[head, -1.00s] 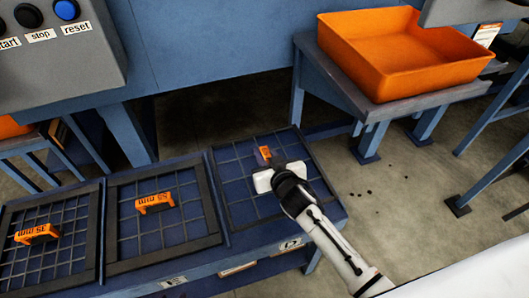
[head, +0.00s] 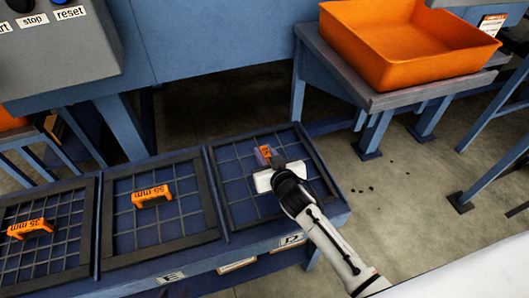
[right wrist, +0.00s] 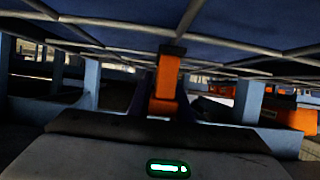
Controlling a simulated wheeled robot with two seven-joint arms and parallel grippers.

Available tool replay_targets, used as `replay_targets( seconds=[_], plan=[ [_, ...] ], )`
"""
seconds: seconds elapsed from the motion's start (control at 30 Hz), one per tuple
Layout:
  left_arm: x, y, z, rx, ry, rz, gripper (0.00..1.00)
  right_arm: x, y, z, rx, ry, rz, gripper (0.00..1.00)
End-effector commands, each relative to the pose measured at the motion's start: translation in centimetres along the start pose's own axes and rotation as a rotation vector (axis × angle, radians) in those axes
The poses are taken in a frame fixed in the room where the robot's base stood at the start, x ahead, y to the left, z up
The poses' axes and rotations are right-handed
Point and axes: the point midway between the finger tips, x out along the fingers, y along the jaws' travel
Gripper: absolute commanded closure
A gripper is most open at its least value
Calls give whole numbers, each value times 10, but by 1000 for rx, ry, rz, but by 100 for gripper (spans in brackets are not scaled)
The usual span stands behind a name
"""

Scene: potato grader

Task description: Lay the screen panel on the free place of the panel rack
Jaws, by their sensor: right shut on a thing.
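A screen panel (head: 238,190) with a black frame, a wire grid and an orange handle (head: 264,152) lies over the rightmost place of the blue panel rack (head: 262,248). It looks about level and lined up with that place; whether it touches the rack I cannot tell. My right gripper (head: 270,160) is shut on the panel's handle, and its white body covers part of the grid. The right wrist view shows the orange handle (right wrist: 165,88) between the fingers, against the wire grid. My left gripper is not in view.
Two more panels, a middle one (head: 110,215) and a left one (head: 88,230), lie on the rack beside the held one. An orange bin (head: 400,60) stands on a table at the upper right. A grey button box (head: 60,60) is at the upper left.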

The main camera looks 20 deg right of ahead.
Motion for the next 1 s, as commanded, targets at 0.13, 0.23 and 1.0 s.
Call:
replay_targets(
  seconds=[0.13,0.23,1.0],
  plan=[
    [2,-1,3,-1,-1,-1,69,2,0,0,1,6,-1,100],
    [4,-1,4,-1,-1,-1,69,2,0,2,1,6,-1,100],
    [0,0,1,3,-5,0,69,-11,0,8,2,-3,0,60]
  ],
)
